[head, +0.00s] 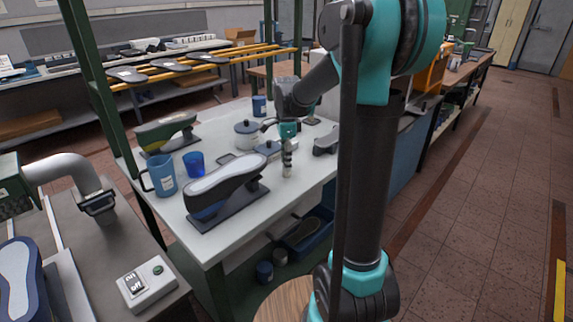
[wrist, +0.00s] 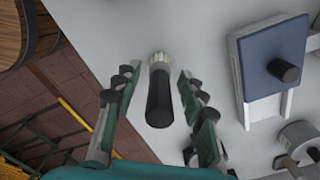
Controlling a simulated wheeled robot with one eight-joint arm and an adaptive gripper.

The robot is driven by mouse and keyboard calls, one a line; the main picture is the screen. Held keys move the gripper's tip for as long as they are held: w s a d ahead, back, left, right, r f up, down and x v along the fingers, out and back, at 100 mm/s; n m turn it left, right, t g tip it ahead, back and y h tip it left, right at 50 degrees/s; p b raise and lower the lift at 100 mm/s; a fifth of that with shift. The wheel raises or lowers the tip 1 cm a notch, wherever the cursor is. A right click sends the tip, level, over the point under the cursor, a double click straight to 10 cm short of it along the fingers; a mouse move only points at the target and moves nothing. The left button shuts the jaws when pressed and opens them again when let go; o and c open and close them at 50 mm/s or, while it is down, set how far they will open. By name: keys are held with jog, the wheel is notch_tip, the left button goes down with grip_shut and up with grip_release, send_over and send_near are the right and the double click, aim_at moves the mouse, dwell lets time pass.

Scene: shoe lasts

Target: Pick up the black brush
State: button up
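In the wrist view the black brush (wrist: 160,95) shows as a dark round handle with a pale bristle end against the white table top. Its handle end points toward my palm. My gripper (wrist: 157,74) is open, with one finger on each side of the brush and a visible gap on both sides. In the head view my gripper (head: 287,168) points down over the white table (head: 225,240). The brush cannot be made out clearly from the fingers there.
A blue-topped block with a dark knob (wrist: 270,65) is right of the brush in the wrist view. The table also holds a large shoe last (head: 225,185), a blue mug (head: 162,175), a blue cup (head: 194,163) and a lidded pot (head: 247,135).

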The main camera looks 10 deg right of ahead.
grip_shut()
jog(key=shift+r, duration=0.1)
notch_tip(320, 180, up, 20)
dwell(0.6)
